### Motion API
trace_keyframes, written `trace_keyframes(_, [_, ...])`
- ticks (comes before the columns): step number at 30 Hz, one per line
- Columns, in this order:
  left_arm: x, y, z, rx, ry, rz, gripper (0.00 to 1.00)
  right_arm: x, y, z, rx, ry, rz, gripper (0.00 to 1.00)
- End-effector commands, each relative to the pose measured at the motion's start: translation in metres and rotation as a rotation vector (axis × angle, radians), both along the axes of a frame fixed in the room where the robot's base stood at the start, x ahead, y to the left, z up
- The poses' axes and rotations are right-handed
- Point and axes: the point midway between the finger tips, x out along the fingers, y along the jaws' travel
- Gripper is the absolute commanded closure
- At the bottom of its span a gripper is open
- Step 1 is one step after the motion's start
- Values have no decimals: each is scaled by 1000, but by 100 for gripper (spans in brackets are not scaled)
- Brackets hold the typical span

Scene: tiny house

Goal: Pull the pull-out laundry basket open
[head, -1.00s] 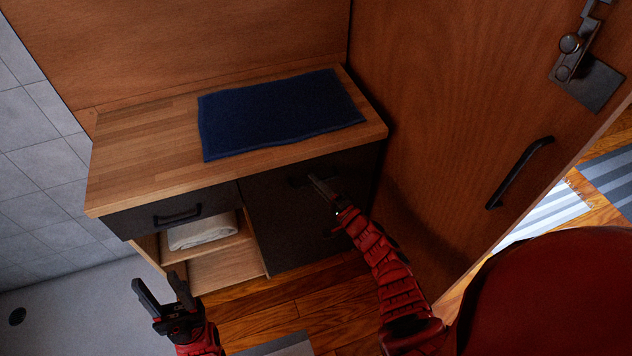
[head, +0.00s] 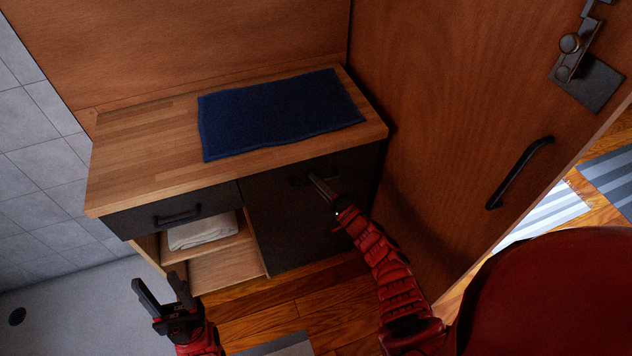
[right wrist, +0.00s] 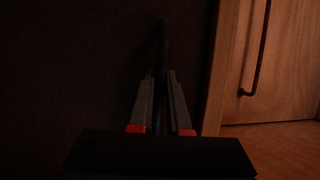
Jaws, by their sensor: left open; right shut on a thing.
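The pull-out laundry basket's dark front (head: 300,225) is the tall panel at the right of the wooden cabinet. It looks flush with the cabinet, closed or nearly so. Its dark handle (head: 299,181) is near the top of the panel. My right gripper (head: 318,182) reaches the handle and is shut on it. In the right wrist view the fingers (right wrist: 160,88) close around the dark handle bar (right wrist: 163,45), in dim light. My left gripper (head: 163,296) is open and empty, low in front of the cabinet's left side.
A dark drawer (head: 150,212) with its own handle is at the cabinet's left, above open shelves with a folded white towel (head: 202,231). A blue towel (head: 280,112) lies on the wooden top (head: 140,150). A wooden door (head: 450,120) stands close at right. Some floor (head: 290,300) in front is clear.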

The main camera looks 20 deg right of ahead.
Motion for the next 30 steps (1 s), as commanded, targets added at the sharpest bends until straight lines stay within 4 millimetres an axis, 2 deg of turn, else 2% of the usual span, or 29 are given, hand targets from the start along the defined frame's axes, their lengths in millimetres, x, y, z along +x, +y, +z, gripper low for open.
trace_keyframes(8, [0, 0, 5, 0, 0, 0, 50, -4, -1, 1, 0, 3, -1, 100])
trace_keyframes(14, [0, 0, 27, 0, 0, 0, 50, -28, -1, 5, 0, 7, -1, 100])
trace_keyframes(21, [0, 0, 66, 0, 0, 0, 50, -85, -3, 7, 0, 6, -1, 100])
trace_keyframes(30, [0, 0, 97, 0, 0, 0, 50, -170, -7, 3, -1, 8, -2, 100])
